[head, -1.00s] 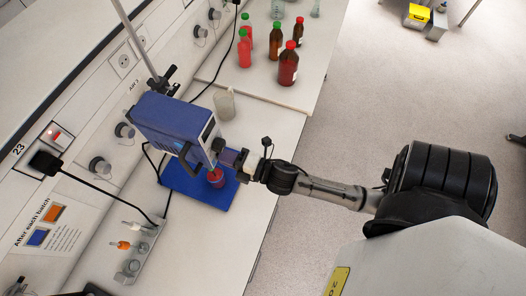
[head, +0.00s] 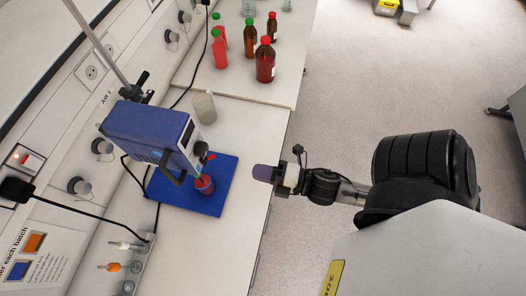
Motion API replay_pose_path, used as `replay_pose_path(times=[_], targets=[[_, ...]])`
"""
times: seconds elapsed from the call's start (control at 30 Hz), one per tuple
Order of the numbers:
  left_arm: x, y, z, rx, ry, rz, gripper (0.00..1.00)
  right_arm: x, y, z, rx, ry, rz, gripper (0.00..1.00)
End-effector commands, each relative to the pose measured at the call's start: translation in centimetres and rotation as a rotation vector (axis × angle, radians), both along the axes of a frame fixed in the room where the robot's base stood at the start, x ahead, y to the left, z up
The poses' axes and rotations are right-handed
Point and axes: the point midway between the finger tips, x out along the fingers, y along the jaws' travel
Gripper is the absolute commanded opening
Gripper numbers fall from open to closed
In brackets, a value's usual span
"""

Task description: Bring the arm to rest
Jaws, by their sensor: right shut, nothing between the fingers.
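My right arm comes in from the right side of the head view. A small red vessel (head: 204,185) stands on the mat under the blue stirrer unit (head: 150,131), which hangs on a metal rod. My left gripper is not in view.
Brown bottles with red and green caps (head: 265,64) and red bottles (head: 219,50) stand at the back of the bench (head: 234,234). A beaker (head: 204,106) stands behind the mat. The floor (head: 352,84) on the right is mostly clear.

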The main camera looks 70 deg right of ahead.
Motion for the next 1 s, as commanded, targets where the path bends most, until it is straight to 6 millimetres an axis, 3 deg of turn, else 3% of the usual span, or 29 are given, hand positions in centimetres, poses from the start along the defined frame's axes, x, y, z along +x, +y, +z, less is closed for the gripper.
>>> replay_pose_path(times=[0.87,1.0], targets=[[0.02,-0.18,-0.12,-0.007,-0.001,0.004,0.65,-0.49,-0.08,0.03,0.002,0.000,0.000,0.00],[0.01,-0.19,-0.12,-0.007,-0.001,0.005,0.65,-0.43,-0.45,-0.35,0.079,0.037,-0.023,0.00]])
